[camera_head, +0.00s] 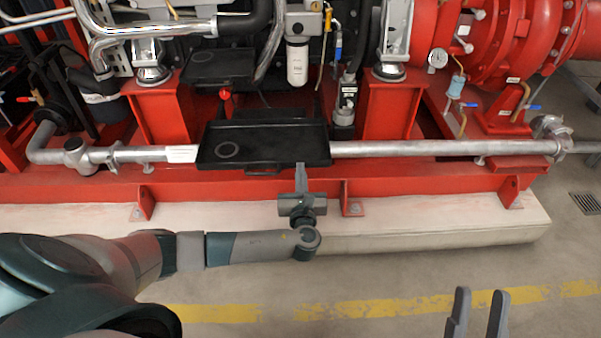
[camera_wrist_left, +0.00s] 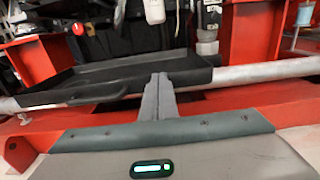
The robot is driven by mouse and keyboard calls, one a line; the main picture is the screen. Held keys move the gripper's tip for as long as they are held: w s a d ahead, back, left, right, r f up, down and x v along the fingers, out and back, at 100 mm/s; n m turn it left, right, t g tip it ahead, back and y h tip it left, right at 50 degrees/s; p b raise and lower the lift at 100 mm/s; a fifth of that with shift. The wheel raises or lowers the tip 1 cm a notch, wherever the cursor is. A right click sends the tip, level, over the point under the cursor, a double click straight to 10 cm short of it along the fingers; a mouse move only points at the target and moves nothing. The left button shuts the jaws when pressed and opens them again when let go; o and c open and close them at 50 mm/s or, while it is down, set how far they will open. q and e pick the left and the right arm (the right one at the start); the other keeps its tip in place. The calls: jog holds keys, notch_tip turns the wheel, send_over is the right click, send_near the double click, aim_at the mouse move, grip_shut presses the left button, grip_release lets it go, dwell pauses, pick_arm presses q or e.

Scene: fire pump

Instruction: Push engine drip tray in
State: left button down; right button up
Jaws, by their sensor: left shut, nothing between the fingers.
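The black engine drip tray (camera_head: 264,143) sticks out over the grey pipe at the front of the red frame. It also shows in the left wrist view (camera_wrist_left: 130,72), with a handle (camera_wrist_left: 98,92) on its near side. My left gripper (camera_head: 300,168) is shut and empty, with its fingertips at the tray's front edge, right of the handle. In the left wrist view its fingers (camera_wrist_left: 158,80) overlap the tray's front wall; I cannot tell if they touch. My right gripper (camera_head: 480,298) is open and empty at the lower right, far from the tray.
The grey pipe (camera_head: 430,148) runs across under the tray. The red base frame (camera_head: 240,188) stands on a pale plinth (camera_head: 430,220). A second black tray-like part (camera_head: 218,66) and a white filter (camera_head: 297,62) are behind. The floor in front is clear, with a yellow line (camera_head: 370,306).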

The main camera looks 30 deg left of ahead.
pick_arm(q)
jog(key=shift+w+a, duration=0.25)
jog(key=shift+w, duration=0.1)
pick_arm(e)
jog(key=shift+d+r, duration=0.2)
jog(key=shift+r, duration=0.1)
